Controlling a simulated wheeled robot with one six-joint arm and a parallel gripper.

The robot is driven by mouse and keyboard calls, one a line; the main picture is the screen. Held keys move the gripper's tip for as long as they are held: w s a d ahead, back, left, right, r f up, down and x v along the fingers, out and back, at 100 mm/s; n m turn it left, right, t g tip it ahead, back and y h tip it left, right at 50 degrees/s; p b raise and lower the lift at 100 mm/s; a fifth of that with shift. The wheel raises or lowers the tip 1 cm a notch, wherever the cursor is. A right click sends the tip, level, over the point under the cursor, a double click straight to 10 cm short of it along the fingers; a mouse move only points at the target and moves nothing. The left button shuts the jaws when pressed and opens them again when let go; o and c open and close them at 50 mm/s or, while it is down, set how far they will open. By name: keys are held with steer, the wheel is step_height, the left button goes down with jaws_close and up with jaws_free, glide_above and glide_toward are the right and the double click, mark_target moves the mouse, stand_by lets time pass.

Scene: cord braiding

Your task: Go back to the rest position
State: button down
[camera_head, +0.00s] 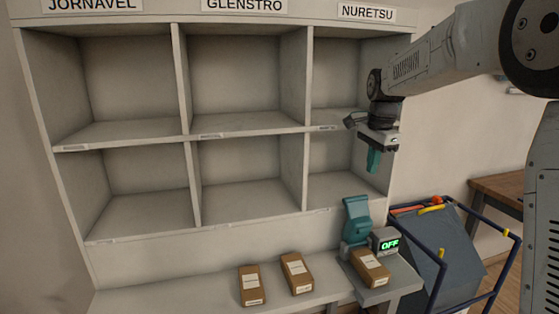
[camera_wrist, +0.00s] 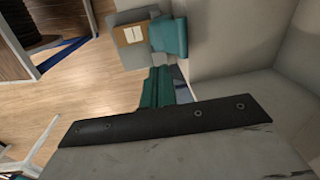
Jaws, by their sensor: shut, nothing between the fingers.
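My gripper (camera_head: 373,160) has teal fingers that are shut and empty. It points down in front of the lower right compartment of the shelf, above the teal device on the bench. My arm reaches in from the upper right of the head view. In the wrist view the shut fingers (camera_wrist: 158,88) show in the middle, with nothing held between them.
A pale shelf (camera_head: 187,100) has several empty compartments. Brown boxes (camera_head: 252,285) lie on the bench (camera_head: 205,301). One box (camera_head: 370,268) lies by a teal device (camera_head: 357,220) and a display (camera_head: 386,242) reading OFF. A blue-railed cart (camera_head: 440,250) stands at right.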

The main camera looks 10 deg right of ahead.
steer(key=s+a+f+n, duration=0.1)
steer(key=s+n, duration=0.4)
steer(key=s, duration=0.8)
steer(key=s+a+f+n, duration=0.1)
steer(key=s+a+n, duration=0.2)
steer(key=s, duration=1)
steer(key=s+a+f+n, duration=0.2)
steer(key=s+n, duration=0.5)
steer(key=s, duration=0.6)
steer(key=shift+s+a+n, duration=0.25)
steer(key=shift+s+n, duration=0.05)
steer(key=shift+s, duration=0.05)
